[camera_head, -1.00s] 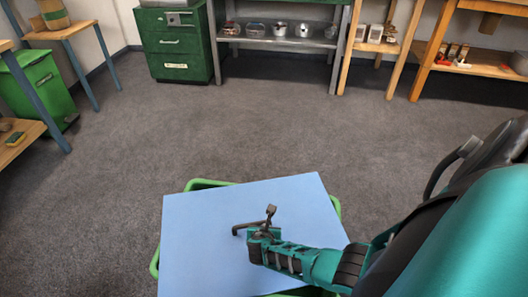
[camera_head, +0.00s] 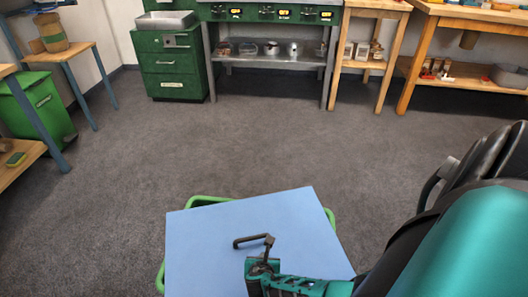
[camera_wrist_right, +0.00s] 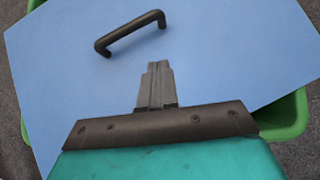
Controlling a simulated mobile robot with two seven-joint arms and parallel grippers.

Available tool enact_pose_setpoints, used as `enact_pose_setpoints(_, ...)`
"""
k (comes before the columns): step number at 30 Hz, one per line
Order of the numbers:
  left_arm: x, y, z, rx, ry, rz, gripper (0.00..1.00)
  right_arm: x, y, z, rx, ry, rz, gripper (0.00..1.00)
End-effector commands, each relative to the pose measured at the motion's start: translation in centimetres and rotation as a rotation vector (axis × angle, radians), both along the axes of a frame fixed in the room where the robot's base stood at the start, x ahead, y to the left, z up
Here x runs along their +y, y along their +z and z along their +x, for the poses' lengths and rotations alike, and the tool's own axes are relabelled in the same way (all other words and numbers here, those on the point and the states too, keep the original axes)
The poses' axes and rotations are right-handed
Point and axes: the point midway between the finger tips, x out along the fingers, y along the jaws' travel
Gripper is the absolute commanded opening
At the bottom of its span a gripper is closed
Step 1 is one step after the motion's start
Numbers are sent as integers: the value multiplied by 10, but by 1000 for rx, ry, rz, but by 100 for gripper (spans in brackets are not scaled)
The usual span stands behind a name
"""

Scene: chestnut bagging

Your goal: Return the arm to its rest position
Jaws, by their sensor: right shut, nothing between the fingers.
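My right gripper (camera_head: 267,242) is over the blue board in the head view, on the teal arm that comes in from the right. Its two grey fingers (camera_wrist_right: 156,85) are pressed together and empty in the right wrist view. A dark bar handle (camera_head: 249,240) is fixed on the flat blue board (camera_head: 200,250). The handle (camera_wrist_right: 130,32) lies beyond the fingertips in the wrist view, with a visible gap between them. The arm hides part of the board. My left gripper is not in view.
The board lies slightly turned on a green container, whose rim (camera_head: 207,200) shows around it. Open grey floor (camera_head: 240,150) lies beyond. A green drawer cabinet (camera_head: 172,70), a metal shelf unit (camera_head: 270,61) and wooden tables (camera_head: 440,75) stand along the back. A green bin (camera_head: 38,108) is at left.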

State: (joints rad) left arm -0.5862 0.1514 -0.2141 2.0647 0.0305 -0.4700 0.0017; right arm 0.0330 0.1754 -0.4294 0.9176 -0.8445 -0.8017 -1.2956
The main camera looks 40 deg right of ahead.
Motion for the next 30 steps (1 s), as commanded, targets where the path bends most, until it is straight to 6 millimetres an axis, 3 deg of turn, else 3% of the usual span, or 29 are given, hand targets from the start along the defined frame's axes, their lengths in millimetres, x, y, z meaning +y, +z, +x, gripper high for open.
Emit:
enact_pose_setpoints(1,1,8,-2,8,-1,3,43,6,12,-5,0,1,2,0)
enact_pose_setpoints(7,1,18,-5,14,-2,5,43,17,25,-16,0,-1,1,0)
enact_pose_setpoints(20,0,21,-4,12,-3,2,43,26,27,-21,-22,-30,48,0)
enact_pose_setpoints(23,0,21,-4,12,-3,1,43,44,30,-28,-90,-129,203,0)
enact_pose_setpoints(26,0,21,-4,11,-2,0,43,72,41,-36,-200,-311,465,0)
enact_pose_setpoints(30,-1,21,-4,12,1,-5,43,112,76,-44,-357,-633,899,0)
